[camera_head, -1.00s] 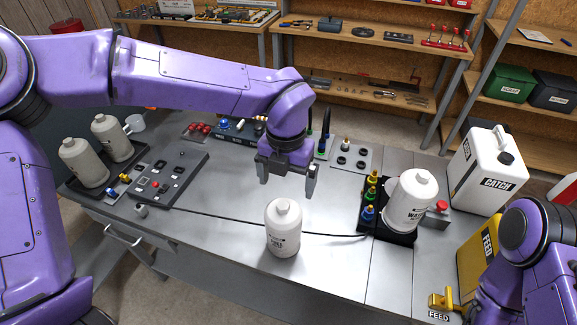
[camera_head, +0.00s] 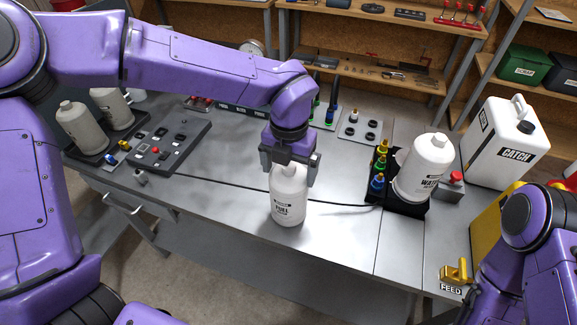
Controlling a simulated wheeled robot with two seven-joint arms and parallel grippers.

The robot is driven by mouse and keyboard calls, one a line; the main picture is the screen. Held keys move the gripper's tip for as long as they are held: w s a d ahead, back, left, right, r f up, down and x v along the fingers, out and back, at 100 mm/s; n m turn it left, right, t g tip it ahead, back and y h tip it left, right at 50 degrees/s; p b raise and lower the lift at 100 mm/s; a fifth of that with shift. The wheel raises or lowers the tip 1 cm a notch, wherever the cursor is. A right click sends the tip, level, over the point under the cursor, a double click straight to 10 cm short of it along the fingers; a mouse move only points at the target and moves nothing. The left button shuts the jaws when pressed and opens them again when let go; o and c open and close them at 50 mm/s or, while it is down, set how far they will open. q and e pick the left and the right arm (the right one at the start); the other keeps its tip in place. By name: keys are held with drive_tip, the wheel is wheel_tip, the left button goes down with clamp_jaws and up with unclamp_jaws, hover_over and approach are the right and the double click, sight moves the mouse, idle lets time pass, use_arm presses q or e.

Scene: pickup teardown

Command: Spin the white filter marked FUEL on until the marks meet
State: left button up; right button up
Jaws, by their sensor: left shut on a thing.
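The white filter marked FUEL (camera_head: 289,205) stands upright on the grey bench near its front edge. My left gripper (camera_head: 289,172) comes down from above and is shut on the top of this filter; its fingers hide the neck. A second white filter, with lettering that begins WAT (camera_head: 424,172), stands in a black holder (camera_head: 410,208) on the right. My right arm shows at the lower right, but its gripper is out of the picture. I cannot make out any alignment marks on the FUEL filter.
A white CATCH jug (camera_head: 497,145) and a yellow FEED container (camera_head: 488,215) stand at the right. Two greyish filters (camera_head: 82,130) sit in a tray at the left, beside a dark panel (camera_head: 170,147). Bare bench lies left of the FUEL filter.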

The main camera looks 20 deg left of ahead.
use_arm(q)
drive_tip(key=shift+c, duration=0.7)
